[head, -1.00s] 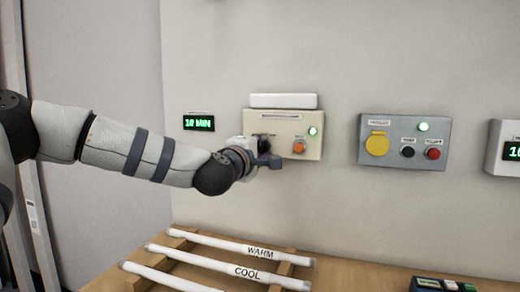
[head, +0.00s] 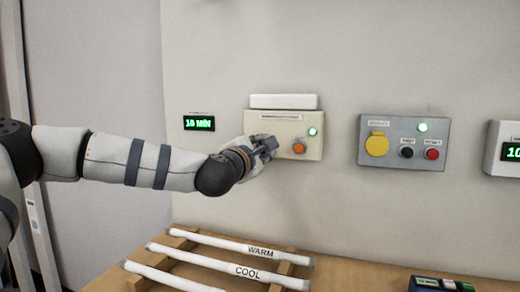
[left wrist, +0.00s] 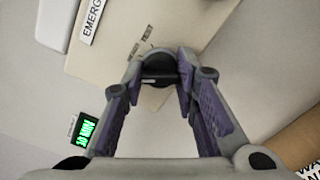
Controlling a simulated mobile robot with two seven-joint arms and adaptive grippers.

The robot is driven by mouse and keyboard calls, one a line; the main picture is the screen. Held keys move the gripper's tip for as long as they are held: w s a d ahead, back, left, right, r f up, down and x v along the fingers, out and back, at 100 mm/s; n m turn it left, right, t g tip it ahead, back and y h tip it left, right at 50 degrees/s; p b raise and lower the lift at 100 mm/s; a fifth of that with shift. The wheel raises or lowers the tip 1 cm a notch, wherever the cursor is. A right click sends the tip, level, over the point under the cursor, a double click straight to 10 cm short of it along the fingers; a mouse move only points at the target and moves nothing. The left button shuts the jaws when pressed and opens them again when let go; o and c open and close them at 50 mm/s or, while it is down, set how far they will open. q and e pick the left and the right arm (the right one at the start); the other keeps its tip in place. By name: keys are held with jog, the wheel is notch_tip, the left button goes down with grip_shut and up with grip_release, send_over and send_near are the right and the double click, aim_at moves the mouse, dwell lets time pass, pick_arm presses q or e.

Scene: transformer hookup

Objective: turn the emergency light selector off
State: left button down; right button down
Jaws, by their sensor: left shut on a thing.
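The emergency light box (head: 285,122) is a cream panel on the wall. It carries an orange button (head: 299,147) and a lit green lamp (head: 312,131). My left gripper (head: 266,143) is at the left part of the box and hides the selector in the head view. In the left wrist view, the selector (left wrist: 158,70) is a dark round knob with a bar across it. The left gripper (left wrist: 160,82) has its fingers on either side of the knob, shut on it. My right gripper is not in view.
A green display (head: 198,123) is left of the box. Below, a wooden table (head: 345,275) holds a rack of white tubes (head: 222,244).

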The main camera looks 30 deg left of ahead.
pick_arm(q)
jog(key=shift+n, duration=0.9)
jog(key=c, duration=1.2)
grip_release()
jog(key=shift+c, duration=0.2)
jog(key=shift+s, duration=0.15)
jog(key=v, duration=1.1)
jog(key=shift+s+d, duration=0.2)
jog(key=shift+s, duration=0.2)
